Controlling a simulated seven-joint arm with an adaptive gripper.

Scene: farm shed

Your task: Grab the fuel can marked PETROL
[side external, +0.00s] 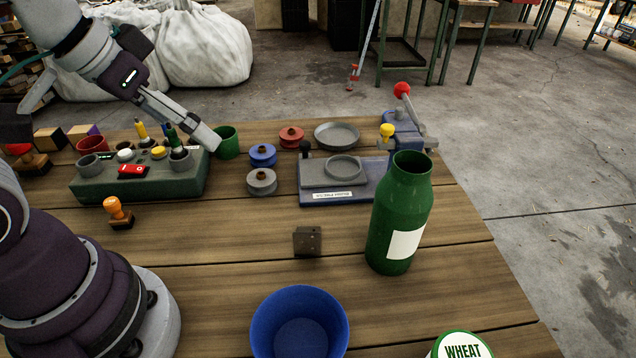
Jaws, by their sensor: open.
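No can with the word PETROL legible shows in the side view. A tall green can or bottle (398,207) with an open neck stands upright on the right of the wooden table. Its white label patch looks blank from here. My gripper (110,131) is at the upper left, above the control box, with its fingers spread wide. It appears empty and is well apart from the green container.
A control box (130,187) with knobs and cups is at left. Spools (263,154), a weighing scale (327,186) and a red-knobbed lever device (404,122) stand mid-table. A blue bowl (299,322) and WHEAT lid (462,347) are in front. Bare planks lie around the dark block (307,241).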

